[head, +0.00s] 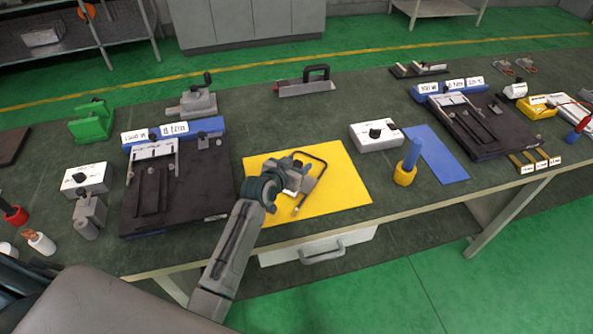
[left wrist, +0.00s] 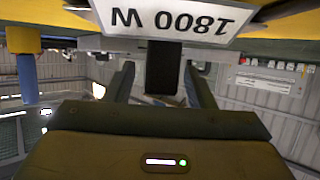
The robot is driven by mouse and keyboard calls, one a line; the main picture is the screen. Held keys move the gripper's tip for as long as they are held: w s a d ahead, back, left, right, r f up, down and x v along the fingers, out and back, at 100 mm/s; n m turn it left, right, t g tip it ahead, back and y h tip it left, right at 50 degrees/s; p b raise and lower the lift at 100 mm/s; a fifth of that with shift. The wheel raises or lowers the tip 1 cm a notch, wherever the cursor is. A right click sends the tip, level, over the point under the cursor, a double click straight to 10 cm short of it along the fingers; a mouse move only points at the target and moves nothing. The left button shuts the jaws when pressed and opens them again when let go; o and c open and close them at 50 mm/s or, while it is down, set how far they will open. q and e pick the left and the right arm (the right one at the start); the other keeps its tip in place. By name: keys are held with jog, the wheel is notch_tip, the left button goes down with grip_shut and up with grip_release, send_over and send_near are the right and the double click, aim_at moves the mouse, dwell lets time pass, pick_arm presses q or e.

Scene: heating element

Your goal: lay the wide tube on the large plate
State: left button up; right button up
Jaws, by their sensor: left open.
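The wide tube (head: 323,164), a thin dark U-shaped bar, lies on the yellow mat (head: 345,190). My left gripper (head: 297,178) is low over the mat at the tube's left side and hides part of it. In the left wrist view its fingers (left wrist: 163,85) stand apart around a dark block (left wrist: 163,66), below an upside-down 1800 W label (left wrist: 170,18); I cannot tell whether they touch the block. The large plate, which I take to be the dark left one (head: 197,185), lies left of the mat. My right gripper is not in view.
White boxes with black knobs stand left of the left plate (head: 86,179) and behind the mat (head: 377,134). Another dark plate (head: 487,138) lies farther right. A blue mat (head: 440,158) is bare.

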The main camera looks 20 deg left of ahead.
pick_arm(q)
grip_shut()
jog(key=shift+r, duration=0.1)
dwell(0.3)
